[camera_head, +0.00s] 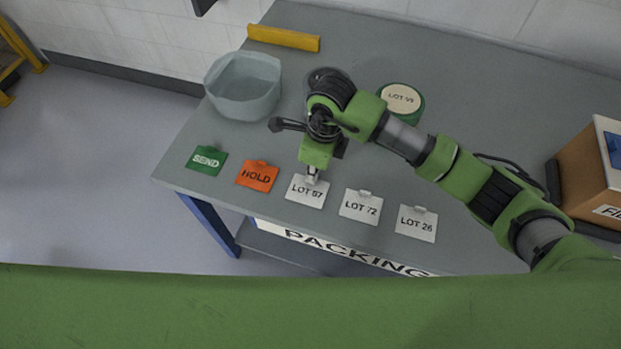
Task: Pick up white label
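Three white labels lie in a row along the front of the grey table: LOT 57 (306,193), LOT 72 (360,207) and LOT 26 (416,224). Each has a small raised tab on its back edge. My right gripper (312,176) points down at the tab of the LOT 57 label, and its fingertips overlap that tab in the view. The fingers are too small to tell if they have closed on it. The label appears flat on the table. My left gripper is not in view.
A green SEND card (207,160) and an orange HOLD card (257,175) lie left of the labels. Behind are a grey bowl (243,88), a yellow bar (284,38) and a green roll marked LOT (402,101). A cardboard box (585,180) stands at the right.

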